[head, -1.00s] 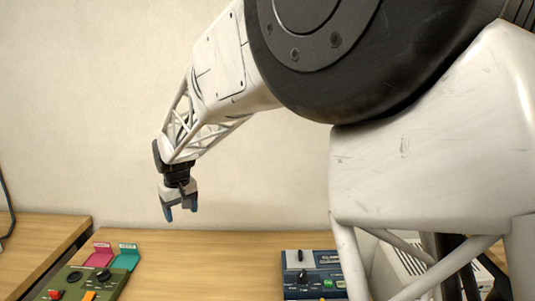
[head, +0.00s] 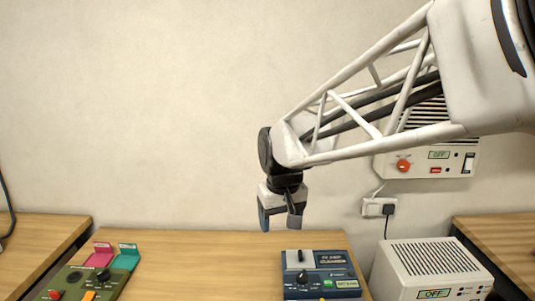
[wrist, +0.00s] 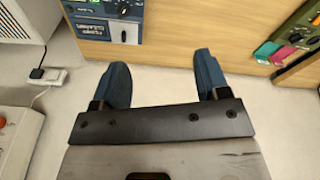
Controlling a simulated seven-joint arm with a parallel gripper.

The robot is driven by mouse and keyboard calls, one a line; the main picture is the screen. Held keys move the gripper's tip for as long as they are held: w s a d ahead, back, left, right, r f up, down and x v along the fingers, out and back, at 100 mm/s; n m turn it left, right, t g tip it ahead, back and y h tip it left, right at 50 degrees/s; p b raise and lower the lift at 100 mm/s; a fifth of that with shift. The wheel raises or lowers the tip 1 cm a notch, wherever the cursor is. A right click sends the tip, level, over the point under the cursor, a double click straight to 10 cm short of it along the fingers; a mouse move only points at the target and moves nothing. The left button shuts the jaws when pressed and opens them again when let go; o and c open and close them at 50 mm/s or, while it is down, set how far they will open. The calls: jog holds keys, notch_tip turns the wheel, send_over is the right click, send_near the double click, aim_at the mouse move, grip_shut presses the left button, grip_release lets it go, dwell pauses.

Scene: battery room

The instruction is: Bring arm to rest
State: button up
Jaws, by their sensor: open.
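My gripper (head: 280,220) hangs at the end of my arm in the head view, pointing down in front of the wall. It is above the back part of the wooden table, a little up and left of the blue device. In the wrist view my gripper (wrist: 163,85) shows two blue fingers spread apart with nothing between them. Below and between them are the pale floor and the table's wooden edge.
A blue device (head: 320,275) and a green panel (head: 90,283) with pink and teal tags stand on the table (head: 200,265). A white box reading OFF (head: 430,265) stands at right.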

jog(key=s+d+f+m, duration=0.2)
jog(key=s+d, duration=0.6)
jog(key=s, duration=0.3)
jog(key=s+d+f+m, duration=0.2)
jog(key=s+d, duration=0.5)
jog(key=s, duration=0.4)
jog(key=shift+d+f+t+h, duration=0.25)
jog(key=shift+d+t+h, duration=0.05)
jog(key=shift+d+t, duration=0.1)
